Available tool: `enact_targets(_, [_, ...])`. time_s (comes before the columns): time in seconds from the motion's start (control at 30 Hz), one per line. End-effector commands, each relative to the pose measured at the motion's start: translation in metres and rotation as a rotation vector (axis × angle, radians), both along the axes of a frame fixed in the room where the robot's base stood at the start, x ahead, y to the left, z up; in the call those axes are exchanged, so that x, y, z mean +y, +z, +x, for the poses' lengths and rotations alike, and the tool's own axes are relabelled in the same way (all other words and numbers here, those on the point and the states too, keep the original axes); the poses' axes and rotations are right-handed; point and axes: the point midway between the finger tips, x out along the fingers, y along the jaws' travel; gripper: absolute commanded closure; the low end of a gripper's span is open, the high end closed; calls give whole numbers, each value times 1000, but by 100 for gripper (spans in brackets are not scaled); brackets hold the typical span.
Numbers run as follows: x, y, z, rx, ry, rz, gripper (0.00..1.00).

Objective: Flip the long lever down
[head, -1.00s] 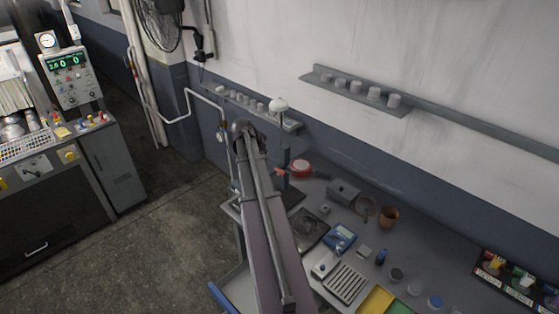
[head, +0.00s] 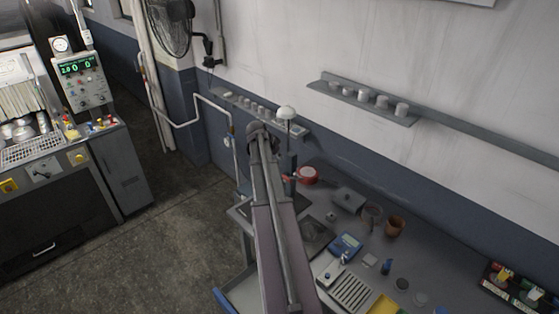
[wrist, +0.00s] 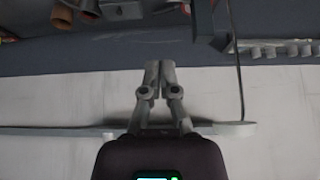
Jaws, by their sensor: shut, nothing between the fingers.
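My gripper (wrist: 160,68) is shut and empty in front of the wall, apart from the rod. In the head view my arm hides the gripper.
A grey bench with a brown pot (head: 395,226), a red round thing (head: 307,175), a blue device (head: 345,246) and small jars lies at right. Wall shelves (head: 362,100) hold small cups. A fan (head: 172,25) hangs at the back. The floor (head: 150,240) at left is clear.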

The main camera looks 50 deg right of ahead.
Motion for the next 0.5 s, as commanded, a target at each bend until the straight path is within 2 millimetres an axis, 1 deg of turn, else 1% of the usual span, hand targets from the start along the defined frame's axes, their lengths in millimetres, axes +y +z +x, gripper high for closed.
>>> enact_targets(0.03, [-2,-6,0,0,0,0,100])
enact_targets(0.5, [-26,-42,-3,-1,-1,0,100])
